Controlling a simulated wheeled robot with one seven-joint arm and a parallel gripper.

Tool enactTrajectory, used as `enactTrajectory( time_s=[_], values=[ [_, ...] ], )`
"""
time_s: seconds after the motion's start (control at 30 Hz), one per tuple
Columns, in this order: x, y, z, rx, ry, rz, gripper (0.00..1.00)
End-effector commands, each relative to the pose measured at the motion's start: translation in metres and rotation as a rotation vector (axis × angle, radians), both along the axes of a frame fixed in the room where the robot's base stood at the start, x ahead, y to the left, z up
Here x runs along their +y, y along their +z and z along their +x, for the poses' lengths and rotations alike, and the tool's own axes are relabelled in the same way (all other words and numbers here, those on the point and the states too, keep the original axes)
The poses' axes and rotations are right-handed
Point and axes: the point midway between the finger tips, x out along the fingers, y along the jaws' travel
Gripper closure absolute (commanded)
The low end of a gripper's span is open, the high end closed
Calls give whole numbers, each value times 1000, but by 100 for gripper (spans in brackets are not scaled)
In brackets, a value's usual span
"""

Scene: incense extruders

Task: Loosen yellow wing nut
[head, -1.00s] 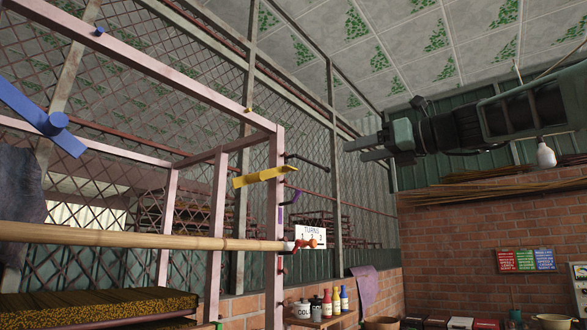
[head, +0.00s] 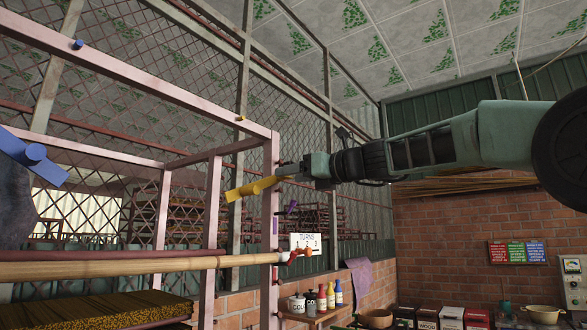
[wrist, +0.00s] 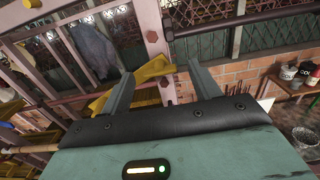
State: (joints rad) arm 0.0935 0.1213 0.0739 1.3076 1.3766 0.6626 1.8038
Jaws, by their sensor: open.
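The yellow wing nut (head: 257,188) is on the pink upright post, its long wings tilted, the right end higher. In the wrist view, one part of the yellow wing nut (wrist: 155,69) shows between my fingers and another part shows left of the left finger. My gripper (head: 284,173) is just right of the wing nut in the head view, close to its upper right wing. In the wrist view, my gripper (wrist: 160,69) is open, with its fingers wide apart. I cannot tell whether either finger touches the wing.
A blue wing nut (head: 34,154) is at the far left. A purple handle (head: 292,208) and a "TURNS" sign (head: 306,243) are below the yellow nut. The pink post (head: 269,220) and a bamboo pole (head: 120,268) stand close by. A shelf with bottles (head: 315,314) is lower right.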

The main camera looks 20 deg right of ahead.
Motion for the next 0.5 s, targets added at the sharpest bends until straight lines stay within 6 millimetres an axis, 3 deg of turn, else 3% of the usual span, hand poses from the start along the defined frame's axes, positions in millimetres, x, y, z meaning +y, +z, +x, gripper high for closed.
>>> enactTrajectory(
  time_s=[0.4, 0.5],
  values=[
    [5, 0, 6, -1, 1, 1, 38],
    [5, 0, 6, 0, 0, 0, 66]
  ],
)
